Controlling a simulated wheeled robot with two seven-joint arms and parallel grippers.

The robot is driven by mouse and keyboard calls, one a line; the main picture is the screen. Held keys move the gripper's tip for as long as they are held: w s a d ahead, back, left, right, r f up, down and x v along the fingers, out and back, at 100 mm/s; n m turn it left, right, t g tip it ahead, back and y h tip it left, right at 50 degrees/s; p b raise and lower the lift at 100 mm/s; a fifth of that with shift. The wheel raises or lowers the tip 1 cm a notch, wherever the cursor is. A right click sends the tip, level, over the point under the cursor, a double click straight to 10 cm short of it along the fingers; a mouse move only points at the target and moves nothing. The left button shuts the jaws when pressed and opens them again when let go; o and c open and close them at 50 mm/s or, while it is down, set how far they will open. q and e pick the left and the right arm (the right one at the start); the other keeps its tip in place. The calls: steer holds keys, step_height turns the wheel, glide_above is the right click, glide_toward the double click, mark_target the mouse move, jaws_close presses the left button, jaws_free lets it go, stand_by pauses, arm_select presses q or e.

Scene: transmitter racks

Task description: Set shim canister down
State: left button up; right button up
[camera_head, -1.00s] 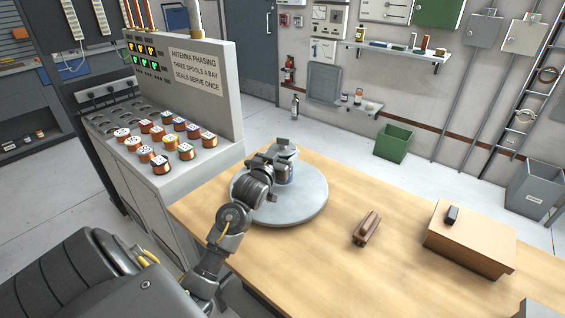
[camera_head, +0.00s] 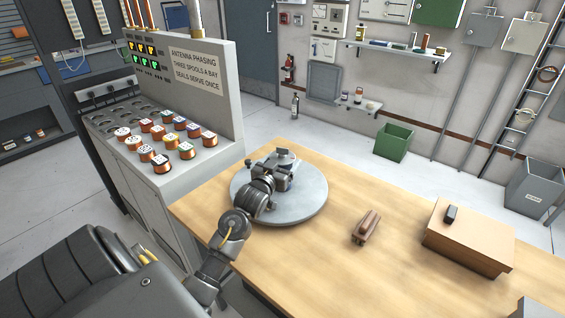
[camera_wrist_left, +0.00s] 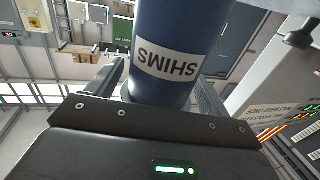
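The shim canister (camera_wrist_left: 165,35) is a blue cylinder with a white SHIMS label, upside down in the left wrist view. It stands between the two fingers of my left gripper (camera_wrist_left: 165,92), which look closed against its sides. In the head view my left gripper (camera_head: 279,172) is over the round grey disc (camera_head: 305,205) on the wooden table. Only the canister's grey top (camera_head: 286,154) shows clearly there; the gripper hides most of its body. Whether its base touches the disc is hidden. My right gripper is not in view.
A brown block-like object (camera_head: 366,227) lies right of the disc. A cardboard-coloured box (camera_head: 465,245) with a small dark item (camera_head: 451,214) stands farther right. A console (camera_head: 215,110) with several copper spools borders the table at left. The table between is clear.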

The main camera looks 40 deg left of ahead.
arm_select(q)
steer(key=shift+r, duration=0.15)
steer(key=shift+s+d, duration=0.1)
steer(key=shift+s, duration=0.2)
steer(key=b+v, duration=0.1)
steer(key=v, duration=1)
steer(key=shift+s, duration=0.2)
steer(key=shift+r, duration=0.15)
